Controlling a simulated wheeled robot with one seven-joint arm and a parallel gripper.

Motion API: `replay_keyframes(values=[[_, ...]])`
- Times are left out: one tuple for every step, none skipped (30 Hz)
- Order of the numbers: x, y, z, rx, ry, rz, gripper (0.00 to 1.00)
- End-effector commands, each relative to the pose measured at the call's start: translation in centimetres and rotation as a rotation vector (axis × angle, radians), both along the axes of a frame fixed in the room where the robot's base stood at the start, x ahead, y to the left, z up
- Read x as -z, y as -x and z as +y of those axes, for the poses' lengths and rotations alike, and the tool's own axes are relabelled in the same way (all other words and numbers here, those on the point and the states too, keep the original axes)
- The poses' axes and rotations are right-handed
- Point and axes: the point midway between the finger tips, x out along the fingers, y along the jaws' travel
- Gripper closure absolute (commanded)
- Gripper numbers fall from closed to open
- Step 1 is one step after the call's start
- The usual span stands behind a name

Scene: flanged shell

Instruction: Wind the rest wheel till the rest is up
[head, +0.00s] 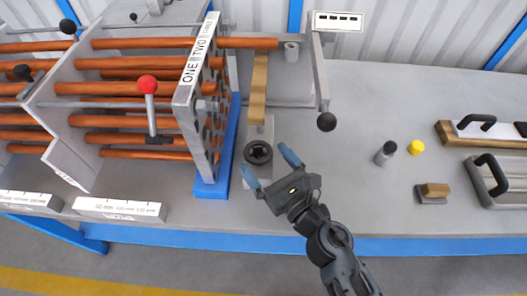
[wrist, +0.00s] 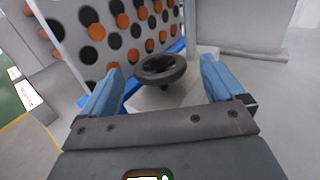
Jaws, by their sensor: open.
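The rest wheel (head: 258,152) is a small dark spoked handwheel on a grey base, in front of the upright tan rest bar (head: 258,88). In the wrist view the wheel (wrist: 160,69) lies ahead, between and just beyond my fingertips. My gripper (head: 270,168) has blue fingers and is open and empty, with one fingertip on each side of the wheel's near edge in the head view. I cannot tell whether either finger touches the wheel. The wrist view also shows my gripper (wrist: 160,80) spread wide.
The perforated plate labelled ONE TWO (head: 195,65) holds several copper tubes (head: 130,88) left of the wheel. A red-knobbed lever (head: 148,85) stands there. A black-knobbed arm (head: 326,121) is to the right. A black-capped cylinder (head: 385,153) and a yellow knob (head: 416,147) stand farther right on the bench.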

Motion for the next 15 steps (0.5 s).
replay_keyframes(values=[[-0.1, -0.6, 0.4, 0.0, -0.001, 0.0, 0.05], [-0.1, -0.9, 0.6, 0.0, -0.002, 0.0, 0.05], [-0.1, -1.2, 0.8, 0.0, -0.002, 0.0, 0.05], [-0.1, -1.4, 0.9, 0.0, -0.002, 0.0, 0.05], [0.0, -1.5, 1.0, 0.0, -0.002, 0.001, 0.05], [0.0, -1.7, 1.1, 0.0, -0.002, 0.001, 0.05], [0.0, -1.8, 1.2, 0.0, -0.002, 0.001, 0.05], [0.0, -1.9, 1.2, 0.0, -0.002, 0.001, 0.05], [0.0, -1.9, 1.3, 0.0, -0.002, 0.001, 0.05], [0.0, -2.0, 1.3, 0.0, -0.002, 0.001, 0.05], [0.0, -2.0, 1.3, 0.0, -0.002, 0.001, 0.05], [0.0, -2.0, 1.3, 0.0, -0.002, 0.001, 0.05], [0.0, -1.9, 1.3, 0.0, -0.002, 0.001, 0.05], [0.0, -1.9, 1.3, 0.0, -0.002, 0.001, 0.05], [0.0, -1.9, 1.3, 0.0, -0.002, 0.001, 0.05]])
